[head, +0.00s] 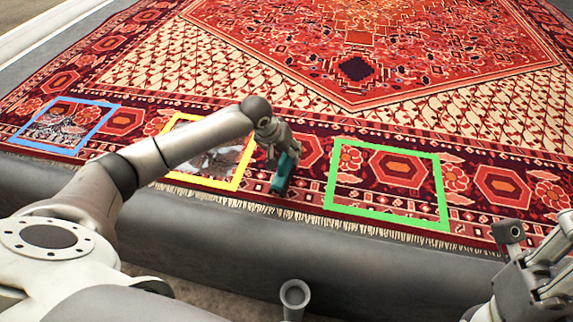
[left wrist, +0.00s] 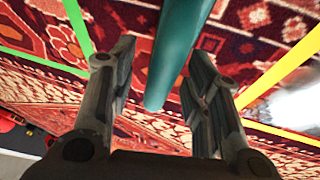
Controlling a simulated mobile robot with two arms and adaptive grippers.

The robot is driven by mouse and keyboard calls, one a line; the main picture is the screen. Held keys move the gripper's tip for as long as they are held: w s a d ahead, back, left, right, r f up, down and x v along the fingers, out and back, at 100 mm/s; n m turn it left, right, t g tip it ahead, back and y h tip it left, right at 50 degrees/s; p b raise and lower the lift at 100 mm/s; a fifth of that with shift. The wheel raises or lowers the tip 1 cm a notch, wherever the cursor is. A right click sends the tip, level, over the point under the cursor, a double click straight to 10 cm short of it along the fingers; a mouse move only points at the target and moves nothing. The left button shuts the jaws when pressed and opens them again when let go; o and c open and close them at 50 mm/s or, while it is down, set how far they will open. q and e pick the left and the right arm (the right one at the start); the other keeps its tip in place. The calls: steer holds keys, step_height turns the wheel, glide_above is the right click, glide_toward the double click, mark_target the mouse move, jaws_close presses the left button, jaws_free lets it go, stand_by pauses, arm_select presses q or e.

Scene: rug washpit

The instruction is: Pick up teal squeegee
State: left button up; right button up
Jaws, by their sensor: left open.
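The teal squeegee (head: 283,176) is at the front border of the patterned rug in the head view, between the yellow and green frames. My left gripper (head: 279,150) is right over it and hides part of it. In the left wrist view the teal handle (left wrist: 178,45) runs between the two fingers of my left gripper (left wrist: 163,65). The fingers stand apart, with a visible gap on each side of the handle. My right gripper (head: 540,275) is at the lower right of the head view, away from the squeegee; its jaw state is unclear.
The rug (head: 455,100) fills most of the head view. A blue frame (head: 112,118), a yellow frame (head: 240,172) and a green frame (head: 442,190) mark its front border. Dull, greyish patches show inside the blue and yellow frames. A dark grey ledge (head: 200,225) runs along the fringe.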

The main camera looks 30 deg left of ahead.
arm_select(q)
jaws_close()
steer(key=shift+r, duration=0.15)
stand_by(0.4)
